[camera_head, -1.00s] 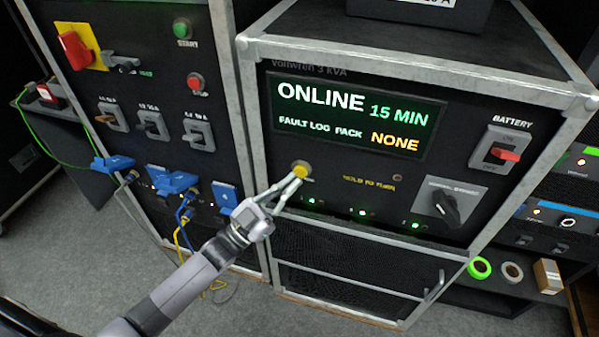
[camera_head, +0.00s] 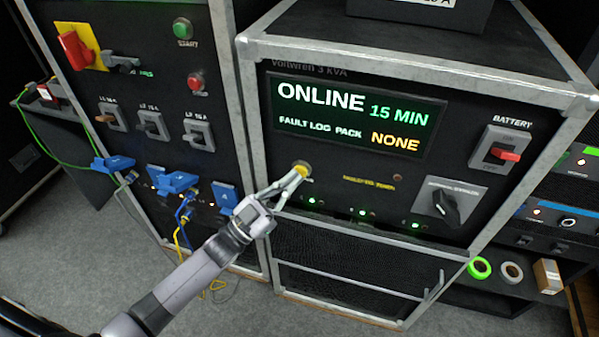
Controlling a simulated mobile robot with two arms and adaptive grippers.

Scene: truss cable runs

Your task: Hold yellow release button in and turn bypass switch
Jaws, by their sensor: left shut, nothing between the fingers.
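The round yellow release button (camera_head: 302,167) is on the left of the black front panel, below the display. My left gripper (camera_head: 299,174) is shut with nothing between its fingers. Its fingertips are at the button's lower edge and overlap it; whether they press it in cannot be told. The bypass switch (camera_head: 446,207) is a black rotary knob on a grey plate at the panel's lower right, its pointer slanting. Nothing covers it. My right gripper is not in view.
The display (camera_head: 355,115) reads ONLINE, 15 MIN, NONE. A battery switch (camera_head: 503,152) with a red lever is at upper right. A panel with a red-yellow switch (camera_head: 75,50) and blue connectors (camera_head: 175,182) stands left. A green tape roll (camera_head: 479,268) lies lower right.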

